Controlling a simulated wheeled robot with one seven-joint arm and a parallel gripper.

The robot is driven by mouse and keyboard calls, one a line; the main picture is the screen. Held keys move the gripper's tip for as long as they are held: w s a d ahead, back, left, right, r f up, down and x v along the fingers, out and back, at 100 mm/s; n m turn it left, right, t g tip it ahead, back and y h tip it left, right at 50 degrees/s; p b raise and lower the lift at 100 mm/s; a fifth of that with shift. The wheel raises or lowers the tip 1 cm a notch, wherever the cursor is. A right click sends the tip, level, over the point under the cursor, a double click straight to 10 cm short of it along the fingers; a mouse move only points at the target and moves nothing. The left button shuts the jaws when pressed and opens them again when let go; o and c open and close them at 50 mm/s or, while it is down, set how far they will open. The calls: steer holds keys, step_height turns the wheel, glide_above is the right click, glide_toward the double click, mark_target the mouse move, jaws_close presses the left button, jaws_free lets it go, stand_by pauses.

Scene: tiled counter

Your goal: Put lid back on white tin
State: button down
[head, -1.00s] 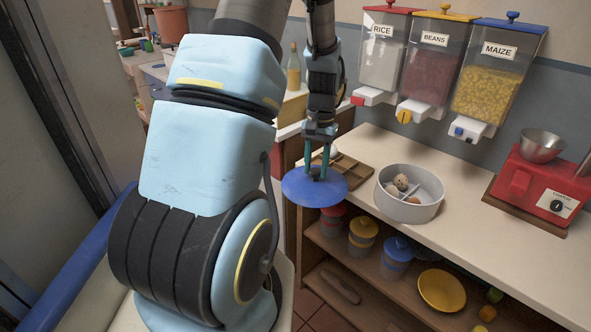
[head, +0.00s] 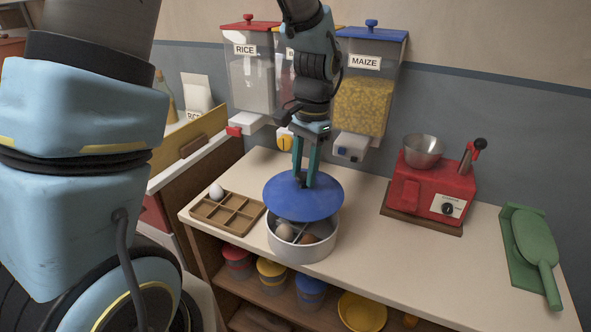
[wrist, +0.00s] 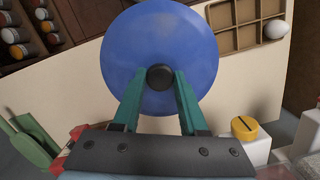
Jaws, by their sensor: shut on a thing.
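My gripper (head: 305,182) is shut on the dark knob of the round blue lid (head: 325,203). The wrist view shows the green fingers (wrist: 160,82) on either side of the knob, with the lid (wrist: 150,35) spread out beyond them. The lid hangs above the round white tin (head: 303,250), apart from its front rim and covering its back part in the head view. The tin is hidden behind the lid in the wrist view.
A wooden compartment tray (head: 228,213) with a white egg (head: 216,191) is left of the tin. Dispensers (head: 362,95) hang on the wall behind. A red appliance (head: 433,190) and a green scoop (head: 530,250) are to the right. Counter between tin and appliance is clear.

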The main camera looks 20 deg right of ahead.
mark_target(304, 186)
steer(key=shift+f+b, duration=1.9)
steer(key=shift+f, duration=0.3)
steer(key=shift+f+b, duration=0.4)
steer(key=shift+f, duration=0.5)
steer(key=shift+p, duration=0.4)
steer(key=shift+f, duration=0.15)
stand_by(0.4)
jaws_free()
stand_by(0.5)
